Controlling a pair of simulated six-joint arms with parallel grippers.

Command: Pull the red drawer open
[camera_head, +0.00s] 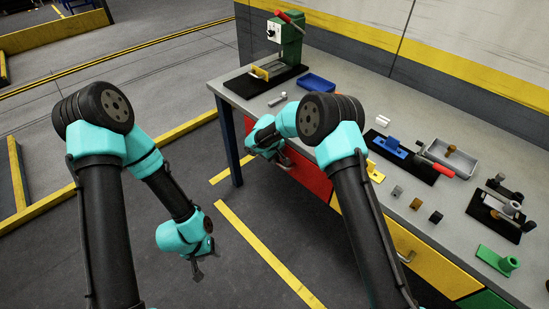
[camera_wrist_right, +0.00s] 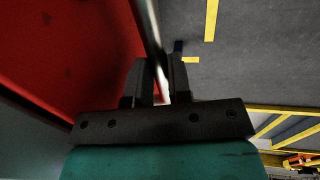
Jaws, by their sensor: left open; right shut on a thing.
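The red drawer (camera_head: 308,176) is in the front of the workbench, partly hidden behind my right arm in the head view. Its red face (camera_wrist_right: 70,45) fills the upper left of the right wrist view. A metal bar handle (camera_wrist_right: 148,22) runs along that face. My right gripper (camera_wrist_right: 157,70) has its two dark fingers on either side of the handle and is shut on it. In the head view my right gripper (camera_head: 281,159) is small at the drawer front. My left gripper (camera_head: 200,268) hangs open and empty above the floor, apart from the bench.
The workbench top (camera_head: 350,105) carries a green press (camera_head: 290,40), a blue tray (camera_head: 317,82), a grey tray (camera_head: 455,157) and several small parts. A yellow drawer (camera_head: 410,243) sits to the right. The floor (camera_head: 235,265) before the bench is clear, with yellow lines.

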